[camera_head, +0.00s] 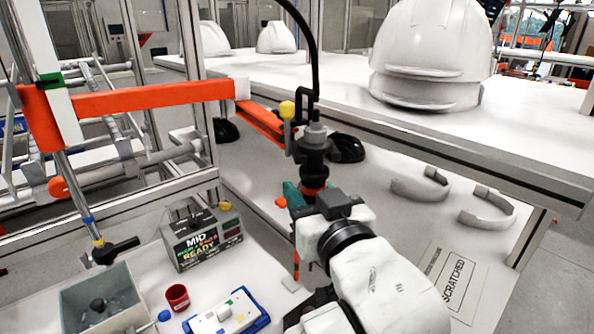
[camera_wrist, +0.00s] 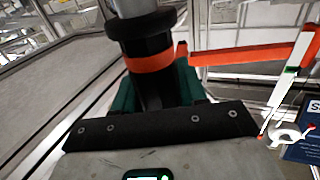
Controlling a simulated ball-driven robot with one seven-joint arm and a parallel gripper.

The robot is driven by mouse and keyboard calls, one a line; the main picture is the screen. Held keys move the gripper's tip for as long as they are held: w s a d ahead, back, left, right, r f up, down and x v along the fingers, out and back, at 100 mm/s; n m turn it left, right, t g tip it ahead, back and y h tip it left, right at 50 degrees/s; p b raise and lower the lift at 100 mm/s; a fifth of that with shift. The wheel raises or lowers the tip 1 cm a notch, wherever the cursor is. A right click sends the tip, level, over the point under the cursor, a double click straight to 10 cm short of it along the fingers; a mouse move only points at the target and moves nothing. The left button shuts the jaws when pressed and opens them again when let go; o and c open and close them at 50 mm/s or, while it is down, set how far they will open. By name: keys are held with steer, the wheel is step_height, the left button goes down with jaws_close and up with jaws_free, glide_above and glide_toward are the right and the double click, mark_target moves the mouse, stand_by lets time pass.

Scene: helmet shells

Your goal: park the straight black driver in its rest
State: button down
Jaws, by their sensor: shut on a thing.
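The straight black driver (camera_head: 314,150) stands roughly upright below a black cable in the head view, with an orange band near its lower part. My gripper (camera_head: 304,193) is shut on it, with teal fingers around its lower body. The wrist view shows the driver (camera_wrist: 150,62) between the teal fingers, its orange band just above them. The driver's upper part is right beside the end of an orange bar (camera_head: 262,120) with a yellow knob (camera_head: 287,110). I cannot tell whether they touch, or make out the rest clearly. The driver's lower end is hidden by my gripper.
A grey box (camera_head: 201,238) with a display, a red cup (camera_head: 177,297), a grey bin (camera_head: 101,303) and a blue-edged tray (camera_head: 226,314) stand lower left. White helmet shells (camera_head: 432,55) sit on the raised shelf. Curved pieces (camera_head: 420,186) lie at right.

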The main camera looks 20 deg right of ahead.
steer(key=w, duration=0.1)
steer(key=w+a, duration=0.1)
steer(key=w, duration=0.1)
steer(key=w+a, duration=0.1)
steer(key=shift+w, duration=0.2)
stand_by(0.5)
steer(key=shift+w+d+p, duration=0.1)
steer(key=shift+w+d, duration=0.5)
steer(key=shift+w, duration=0.3)
steer(key=shift+w+d+p, duration=0.15)
steer(key=shift+w+d, duration=0.45)
steer(key=shift+w, duration=0.25)
steer(key=shift+w+d+p, duration=0.1)
steer(key=shift+w+d, duration=0.5)
steer(key=shift+w, duration=0.3)
jaws_free()
steer(key=shift+f, duration=0.1)
